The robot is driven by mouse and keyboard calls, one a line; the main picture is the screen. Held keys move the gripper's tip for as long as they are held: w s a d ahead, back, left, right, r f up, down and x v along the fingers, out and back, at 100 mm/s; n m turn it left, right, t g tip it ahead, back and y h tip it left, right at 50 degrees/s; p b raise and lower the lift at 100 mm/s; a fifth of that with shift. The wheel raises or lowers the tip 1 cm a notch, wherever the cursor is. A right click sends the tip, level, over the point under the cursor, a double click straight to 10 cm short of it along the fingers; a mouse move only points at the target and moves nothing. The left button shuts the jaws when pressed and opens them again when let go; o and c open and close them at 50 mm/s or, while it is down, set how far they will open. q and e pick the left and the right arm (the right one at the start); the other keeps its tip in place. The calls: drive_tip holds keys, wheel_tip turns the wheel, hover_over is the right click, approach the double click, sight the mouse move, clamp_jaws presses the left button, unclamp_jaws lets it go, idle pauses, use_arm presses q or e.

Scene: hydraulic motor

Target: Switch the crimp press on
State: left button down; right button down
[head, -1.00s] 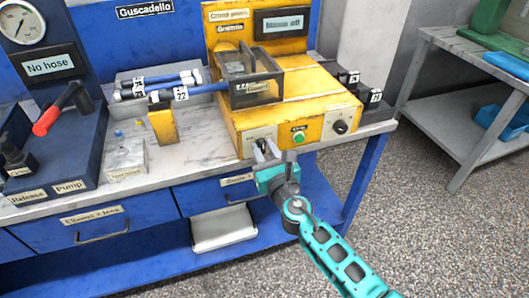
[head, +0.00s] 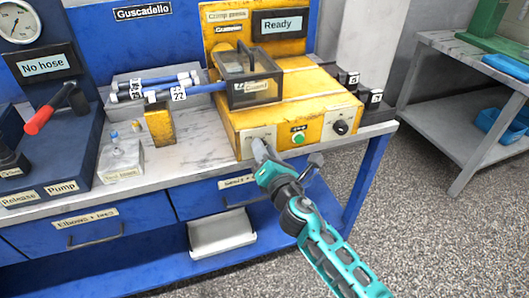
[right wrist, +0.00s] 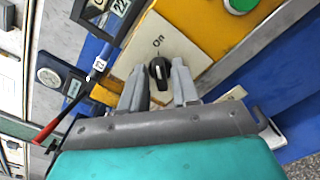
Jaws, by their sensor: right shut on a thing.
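The yellow crimp press (head: 310,105) stands on the bench, and its display (head: 283,24) reads "Ready". My right gripper (head: 258,148) is at the left plate on the press front. In the right wrist view its two grey fingers (right wrist: 159,85) are shut on a black rotary switch knob (right wrist: 159,70). The knob sits on a pale plate, with its pointer mark toward the word "On". In the head view the fingers hide the knob. My left gripper is not in view.
A green button (head: 299,138) and another black knob (head: 341,127) are to the right on the press front. Blue hoses (head: 185,92) lie left of the press. A pump unit with a red-handled lever (head: 42,118) stands at far left.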

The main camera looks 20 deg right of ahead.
drive_tip(key=shift+m, duration=0.4)
drive_tip(key=c, duration=1.1)
unclamp_jaws()
drive_tip(key=shift+c, duration=0.2)
drive_tip(key=shift+s, duration=0.15)
drive_tip(key=s+b, duration=0.1)
drive_tip(key=s, duration=1.1)
drive_tip(key=shift+s+d, duration=0.25)
drive_tip(key=shift+s, duration=0.1)
